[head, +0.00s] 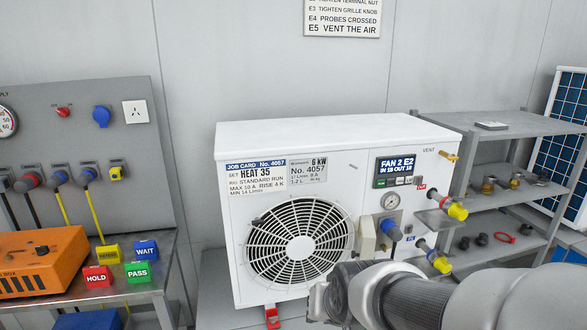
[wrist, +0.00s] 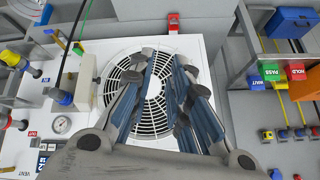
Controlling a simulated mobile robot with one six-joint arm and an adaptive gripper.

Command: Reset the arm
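My arm (head: 440,298) reaches in from the lower right of the head view, in front of the white pump unit (head: 340,140). My gripper (wrist: 160,72) shows in the wrist view with its two blue-padded fingers apart and nothing between them. It faces the round fan grille (head: 299,246) of the unit, which also shows behind the fingers in the wrist view (wrist: 157,118). Contact with the grille cannot be told. In the head view the fingers are not clearly seen, and my arm hides the unit's lower right part.
Left of the unit, a bench holds an orange box (head: 45,262) and coloured blocks, including a green PASS block (head: 138,272). Yellow-ended valves (head: 457,210) and a gauge (head: 390,201) stick out at the unit's right. A grey shelf (head: 500,130) stands beyond.

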